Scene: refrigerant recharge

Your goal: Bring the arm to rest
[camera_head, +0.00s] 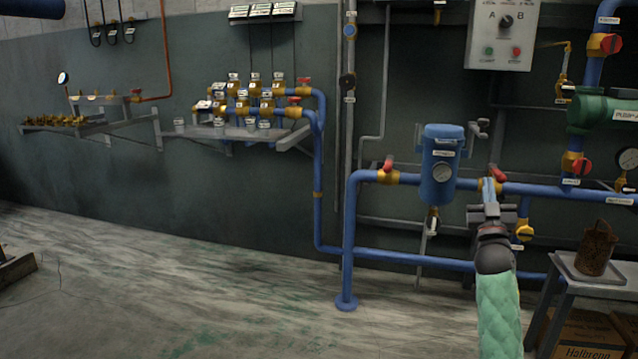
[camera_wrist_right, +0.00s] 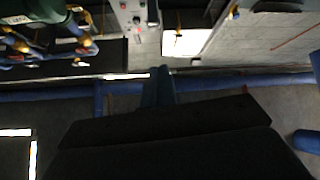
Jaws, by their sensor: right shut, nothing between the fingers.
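My right arm rises from the bottom right of the head view in a green sleeve. Its right gripper (camera_head: 488,184) points up and away, in front of the blue pipe run beside the blue filter vessel (camera_head: 440,168). Its fingers are together with nothing held. In the right wrist view the closed fingers (camera_wrist_right: 158,84) show as a narrow bluish shape above the dark gripper body. In the head view the fingers overlap the pipe near a red-handled valve (camera_head: 500,174); I cannot tell how far apart they are. My left gripper is not in view.
A metal side table (camera_head: 598,291) with a tray and a rusty brown canister (camera_head: 597,249) stands at the right, with cardboard boxes below. A control box (camera_head: 503,34) hangs above. A valve shelf (camera_head: 243,133) is on the left wall. The floor at centre-left is clear.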

